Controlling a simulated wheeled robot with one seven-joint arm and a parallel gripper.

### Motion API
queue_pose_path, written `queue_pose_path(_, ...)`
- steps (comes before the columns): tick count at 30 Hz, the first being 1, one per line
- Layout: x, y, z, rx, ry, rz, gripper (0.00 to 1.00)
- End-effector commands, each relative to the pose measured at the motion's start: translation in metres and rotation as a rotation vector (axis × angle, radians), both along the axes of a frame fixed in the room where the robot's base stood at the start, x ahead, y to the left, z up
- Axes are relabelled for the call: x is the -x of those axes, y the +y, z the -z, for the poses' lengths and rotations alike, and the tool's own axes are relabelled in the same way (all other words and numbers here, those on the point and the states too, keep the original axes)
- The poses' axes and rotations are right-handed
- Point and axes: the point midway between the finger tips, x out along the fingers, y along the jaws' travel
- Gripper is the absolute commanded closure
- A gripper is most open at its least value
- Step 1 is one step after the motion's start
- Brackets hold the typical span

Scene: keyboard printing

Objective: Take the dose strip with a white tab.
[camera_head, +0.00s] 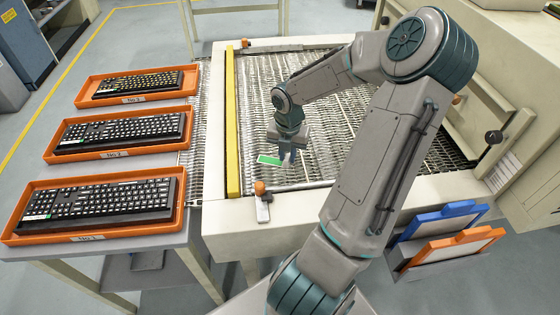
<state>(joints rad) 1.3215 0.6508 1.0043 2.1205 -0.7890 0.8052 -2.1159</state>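A small green strip (268,159) with a pale edge shows at the left part of the wire-mesh conveyor (340,150). A paler patch at its right end, beside my fingers, may be a white tab, but it is too small to be sure. My gripper (287,161) points down right beside the strip's right end, and its fingers partly cover that end. I cannot tell whether the fingers touch the strip or whether they are open or shut.
Three orange trays, No.3 (82,101), No.2 (48,157) and No.1 (8,236), hold black keyboards at left. A yellow bar (232,120) edges the conveyor. An orange knob (260,188) stands at its front-left. Blue (405,232) and orange (410,262) frames sit at front right.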

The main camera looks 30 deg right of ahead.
Motion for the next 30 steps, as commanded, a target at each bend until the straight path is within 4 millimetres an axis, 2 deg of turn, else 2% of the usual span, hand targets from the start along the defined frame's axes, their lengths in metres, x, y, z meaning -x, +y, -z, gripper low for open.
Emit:
queue_pose_path(1, 0.0, 0.0, 0.0, 0.0, 0.0, 0.0, 0.95)
queue_pose_path(2, 0.0, 0.0, 0.0, 0.0, 0.0, 0.0, 1.0)
queue_pose_path(14, 0.0, 0.0, -0.004, 0.001, -0.001, 0.001, 1.0)
queue_pose_path(20, -0.001, -0.001, -0.025, 0.001, -0.001, 0.001, 1.0)
queue_pose_path(23, -0.001, -0.001, -0.044, 0.002, -0.002, 0.003, 1.0)
queue_pose_path(30, -0.004, -0.056, -0.075, 0.0, -0.003, 0.007, 1.0)
